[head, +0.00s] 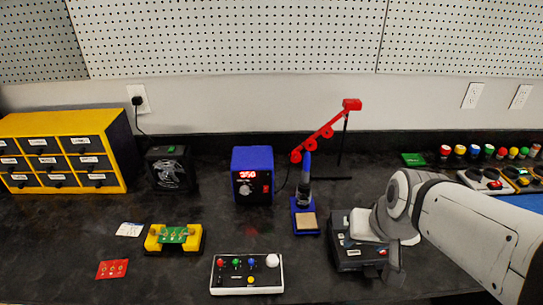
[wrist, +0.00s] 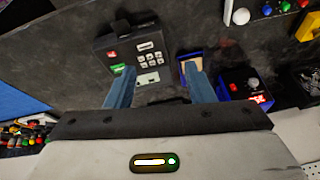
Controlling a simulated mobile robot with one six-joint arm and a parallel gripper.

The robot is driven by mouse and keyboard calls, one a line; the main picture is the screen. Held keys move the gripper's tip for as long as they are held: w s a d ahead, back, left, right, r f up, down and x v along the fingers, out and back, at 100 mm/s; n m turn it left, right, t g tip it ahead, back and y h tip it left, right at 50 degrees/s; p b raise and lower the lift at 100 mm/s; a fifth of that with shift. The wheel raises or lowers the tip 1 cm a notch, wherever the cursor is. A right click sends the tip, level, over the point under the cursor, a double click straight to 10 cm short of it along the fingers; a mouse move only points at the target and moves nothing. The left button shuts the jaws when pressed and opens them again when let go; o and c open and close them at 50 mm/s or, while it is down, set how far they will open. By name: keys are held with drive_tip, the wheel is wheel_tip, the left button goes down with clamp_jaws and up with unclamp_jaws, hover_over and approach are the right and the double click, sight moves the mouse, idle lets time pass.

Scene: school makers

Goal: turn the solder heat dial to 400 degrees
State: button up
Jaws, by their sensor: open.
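The blue solder station (head: 252,163) stands at the back middle of the bench. Its red display (head: 247,174) seems to read 350. The heat dial (head: 245,190) is a small round knob below the display; its pointer is too small to read. In the wrist view the station (wrist: 236,92) is at the right, its dial (wrist: 253,83) facing up in the picture. My gripper (wrist: 160,82) is open and empty, its two blue fingers apart, left of the station there. In the head view my gripper is low at the right, mostly hidden by my arm.
A soldering iron (head: 307,172) stands in a blue holder (head: 306,217) right of the station. A black keypad device (head: 348,257) lies by my arm. A white button box (head: 247,284) and a yellow board holder (head: 156,240) are in front. The bench directly before the station is clear.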

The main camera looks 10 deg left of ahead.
drive_tip(key=w+a+f+n+t+y+b, duration=0.15)
drive_tip(key=w+a+f, duration=0.25)
drive_tip(key=w+a, duration=0.5)
drive_tip(key=m+t+b, duration=0.2)
drive_tip(key=t+b, duration=0.4)
drive_tip(key=t, duration=0.2)
approach(244, 192)
drive_tip(key=shift+g+y, duration=0.25)
drive_tip(key=x, duration=0.4)
drive_tip(key=b+x, duration=0.1)
drive_tip(key=x, duration=0.3)
drive_tip(key=shift+w+d+r, duration=0.1)
drive_tip(key=shift+w+d, duration=0.05)
drive_tip(key=shift+d, duration=0.05)
drive_tip(key=shift+c, duration=0.6)
